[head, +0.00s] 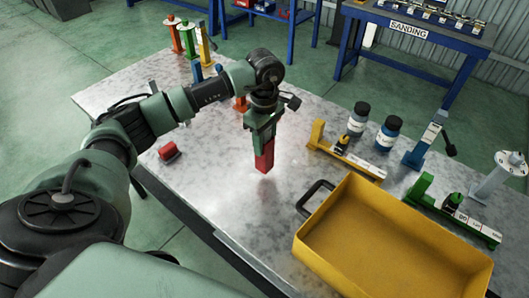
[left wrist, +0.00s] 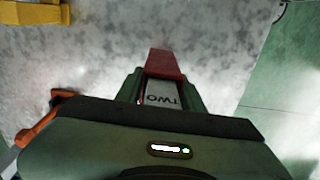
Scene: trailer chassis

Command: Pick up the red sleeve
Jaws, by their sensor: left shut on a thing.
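The red sleeve (head: 264,158) is a long red piece held upright in my left gripper (head: 262,133), over the middle of the grey table. Its lower part sticks out below the fingers; I cannot tell whether its end touches the table. In the left wrist view the sleeve (left wrist: 165,64) shows between the two green fingers of the gripper (left wrist: 163,88), with a white label reading "TWO". Its upper part is hidden by the gripper. My right gripper is not in view.
A yellow tray (head: 349,202) with a black handle fills the table's front right. A yellow stand (head: 318,136), blue-labelled bottles (head: 359,118) and a green stand (head: 421,187) are at the right. A small red object (head: 168,152) lies left. Coloured posts (head: 187,38) stand at the back left.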

